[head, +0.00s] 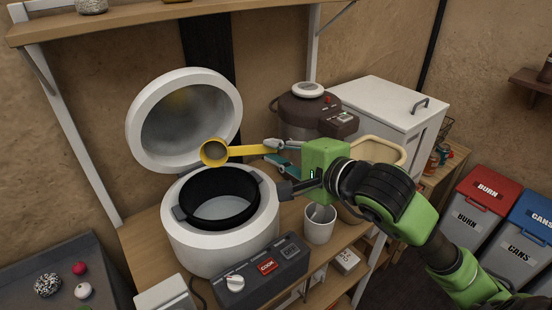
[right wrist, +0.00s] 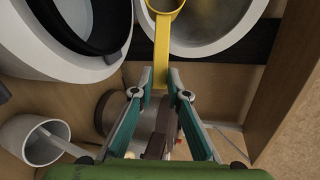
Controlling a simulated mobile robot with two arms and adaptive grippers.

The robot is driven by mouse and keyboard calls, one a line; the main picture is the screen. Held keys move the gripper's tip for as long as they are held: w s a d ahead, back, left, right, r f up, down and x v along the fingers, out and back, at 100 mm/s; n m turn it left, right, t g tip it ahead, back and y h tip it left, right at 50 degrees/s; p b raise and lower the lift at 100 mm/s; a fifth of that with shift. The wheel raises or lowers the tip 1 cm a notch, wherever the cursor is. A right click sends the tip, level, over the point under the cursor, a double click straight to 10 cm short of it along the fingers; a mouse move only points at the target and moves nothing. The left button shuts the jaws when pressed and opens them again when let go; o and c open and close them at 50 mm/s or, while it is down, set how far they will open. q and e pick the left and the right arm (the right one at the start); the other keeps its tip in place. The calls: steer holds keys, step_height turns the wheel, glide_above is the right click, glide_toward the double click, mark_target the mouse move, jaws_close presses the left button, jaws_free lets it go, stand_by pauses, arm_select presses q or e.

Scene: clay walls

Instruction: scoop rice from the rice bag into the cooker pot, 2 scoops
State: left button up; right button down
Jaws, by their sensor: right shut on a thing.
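My right gripper (head: 274,150) is shut on the handle of a yellow scoop (head: 238,152). In the right wrist view, the fingertips (right wrist: 161,82) pinch the end of the scoop's handle (right wrist: 161,45). The scoop's cup is above the back of the black cooker pot (head: 182,213), in front of the raised lid. The pot sits in the white cooker (head: 183,248); its bottom looks pale, and I cannot tell whether rice lies there. The cup's contents are unclear. A beige open-topped thing, possibly the rice bag (head: 400,151), is partly hidden behind my right arm. My left gripper is out of view.
The white lid (head: 138,128) stands open behind the pot. A dark control box (head: 285,278) is in front. A white cup (head: 320,233) holding a utensil stands right of the cooker. A brown-and-white appliance (head: 297,112) and a white cabinet (head: 372,98) stand behind my gripper.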

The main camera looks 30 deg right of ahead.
steer(key=shift+f+b, duration=0.25)
steer(key=shift+b, duration=0.35)
steer(key=shift+r+t+p, duration=0.2)
steer(key=shift+t+p, duration=0.1)
steer(key=shift+p, duration=0.8)
steer(key=shift+s+f+n+t+p, duration=0.15)
steer(key=shift+s+n+t+p, duration=0.15)
steer(key=shift+t+p, duration=0.3)
steer(key=f+b, duration=0.1)
steer(key=b, duration=0.2)
steer(key=shift+a+f+t+b, duration=0.15)
steer(key=shift+f+t+b, duration=0.15)
steer(key=shift+t+b, duration=0.1)
steer(key=shift+s+f+n+b, duration=0.1)
steer(key=shift+s+n+b, duration=0.05)
steer(key=shift+n+b, duration=0.2)
steer(key=shift+s+n+t+y+b, duration=0.15)
steer(key=shift+n+t+y+b, duration=0.2)
steer(key=shift+t+b, duration=0.3)
